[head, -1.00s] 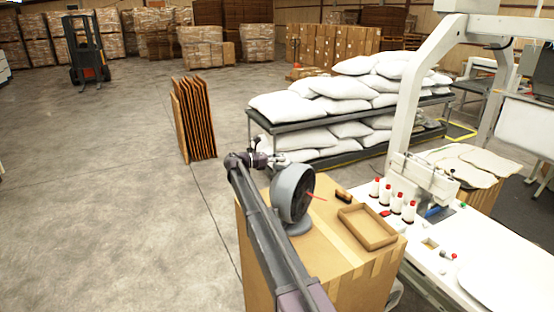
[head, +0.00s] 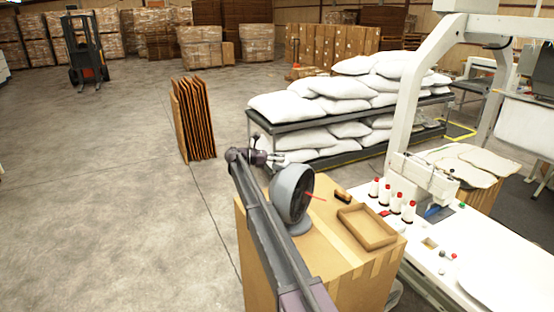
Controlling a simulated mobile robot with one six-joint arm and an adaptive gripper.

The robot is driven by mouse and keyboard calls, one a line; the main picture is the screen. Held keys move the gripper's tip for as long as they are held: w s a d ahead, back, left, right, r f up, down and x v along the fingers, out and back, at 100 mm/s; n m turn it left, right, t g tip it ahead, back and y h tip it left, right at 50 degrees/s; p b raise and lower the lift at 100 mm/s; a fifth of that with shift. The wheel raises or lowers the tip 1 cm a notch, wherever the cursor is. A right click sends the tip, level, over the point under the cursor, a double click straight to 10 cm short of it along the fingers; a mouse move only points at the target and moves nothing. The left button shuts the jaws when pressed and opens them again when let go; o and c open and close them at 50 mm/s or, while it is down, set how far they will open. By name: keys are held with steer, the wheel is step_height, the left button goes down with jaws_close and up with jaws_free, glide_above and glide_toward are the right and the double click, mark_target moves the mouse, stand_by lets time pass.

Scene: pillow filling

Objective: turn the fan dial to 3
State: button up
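A grey fan (head: 291,194) with a round head on a small base stands on the near left part of a large cardboard box. A thin red strip (head: 316,197) sticks out from its front. No dial can be made out in this view. My gripper (head: 278,159) is just above and behind the fan head, apart from it, pointing right. It is small in the picture, and its fingers look spread with nothing between them.
The cardboard box (head: 340,262) also bears an open shallow tray (head: 367,227) and a small dark brush-like item (head: 343,195). A white sewing table (head: 450,238) with red-topped spools (head: 397,203) stands at the right. Shelves of white pillows (head: 318,108) stand behind.

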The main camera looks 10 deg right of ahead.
steer(key=o, duration=0.4)
steer(key=shift+s+d, duration=0.2)
steer(key=shift+s, duration=0.15)
steer(key=shift+w+a, duration=0.1)
steer(key=shift+a, duration=0.05)
steer(key=shift+w, duration=0.1)
